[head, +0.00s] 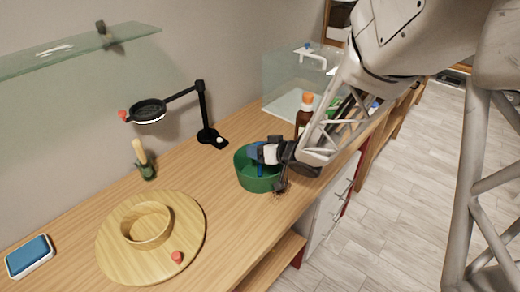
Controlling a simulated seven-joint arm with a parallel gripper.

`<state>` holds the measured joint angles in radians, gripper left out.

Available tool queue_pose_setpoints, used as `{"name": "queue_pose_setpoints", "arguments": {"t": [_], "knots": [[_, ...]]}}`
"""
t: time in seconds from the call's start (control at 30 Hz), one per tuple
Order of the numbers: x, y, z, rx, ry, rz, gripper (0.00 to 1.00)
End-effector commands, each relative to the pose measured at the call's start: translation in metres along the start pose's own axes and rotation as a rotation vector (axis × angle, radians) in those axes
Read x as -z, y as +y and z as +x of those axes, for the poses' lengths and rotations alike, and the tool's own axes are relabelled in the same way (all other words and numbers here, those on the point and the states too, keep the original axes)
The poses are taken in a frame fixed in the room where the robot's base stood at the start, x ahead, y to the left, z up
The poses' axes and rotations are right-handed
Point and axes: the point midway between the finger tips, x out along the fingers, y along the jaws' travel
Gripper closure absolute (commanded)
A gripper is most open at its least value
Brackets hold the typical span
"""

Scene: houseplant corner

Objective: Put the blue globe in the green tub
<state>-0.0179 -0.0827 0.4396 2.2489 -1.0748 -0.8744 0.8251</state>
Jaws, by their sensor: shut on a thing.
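The green tub (258,184) stands on the wooden counter near its front edge. My gripper (268,153) is over the tub's opening, shut on the blue globe (254,151). Part of the globe shows at the left of the jaws, and a narrow blue part reaches down inside the tub's rim. The jaws hide much of the globe. I cannot tell whether its lower end touches the tub's floor.
A round wooden board (110,240) with a wooden ring (146,226) lies left of the tub. A black magnifier lamp (205,115) stands behind. A brown bottle (304,115) and a glass tank (290,75) are farther back. A dark bristly thing (280,187) is by the tub's right side.

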Motion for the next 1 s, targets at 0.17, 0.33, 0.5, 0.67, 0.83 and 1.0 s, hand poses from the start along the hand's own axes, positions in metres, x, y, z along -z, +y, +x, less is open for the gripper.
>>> {"name": "queue_pose_setpoints", "arguments": {"t": [0.17,0.33,0.5,0.67,0.83,1.0], "knots": [[-0.002,0.001,0.001,0.0,0.0,0.0,0.33],[-0.002,0.001,0.001,0.0,0.0,0.0,0.15],[-0.002,0.001,0.001,0.0,0.0,0.0,0.15],[0.0,0.0,0.0,0.0,0.0,0.0,0.15],[0.001,0.0,-0.007,-0.001,0.001,0.0,0.15],[0.002,0.0,-0.024,-0.002,0.002,0.0,0.15]]}}
